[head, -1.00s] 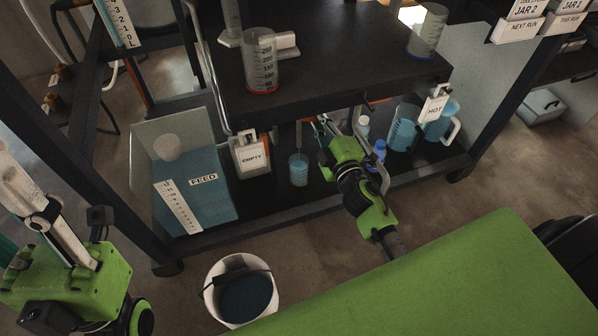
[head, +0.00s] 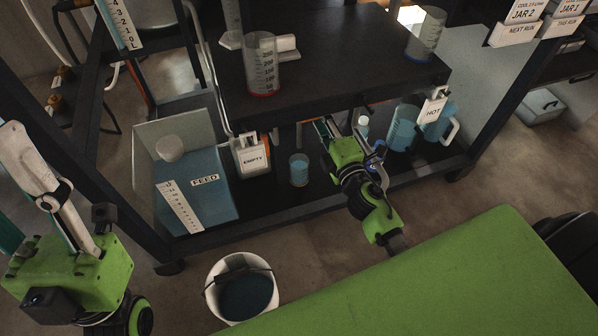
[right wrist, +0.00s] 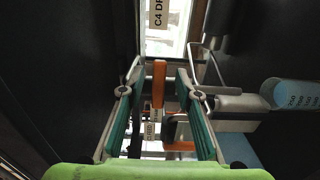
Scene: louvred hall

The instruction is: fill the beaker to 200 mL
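A clear beaker (head: 299,171) holding blue liquid stands upright on the lower shelf. Its liquid level cannot be read against the marks. My right gripper (head: 322,128) is below the upper shelf, above and right of this beaker. In the right wrist view my right gripper (right wrist: 160,80) is open, and an orange handle (right wrist: 158,85) shows between its fingers; contact cannot be told. A graduated vessel (right wrist: 290,95) is at the right edge there. My left arm is at the left of the head view; its fingertips are not clearly seen.
A blue FEED tank (head: 205,200) and an EMPTY-labelled container (head: 251,157) stand left of the beaker. Blue jugs (head: 404,128) stand right, by a HOT tag (head: 435,106). A graduated cylinder (head: 262,66) is on the upper shelf (head: 340,65). A bucket (head: 214,292) is on the floor.

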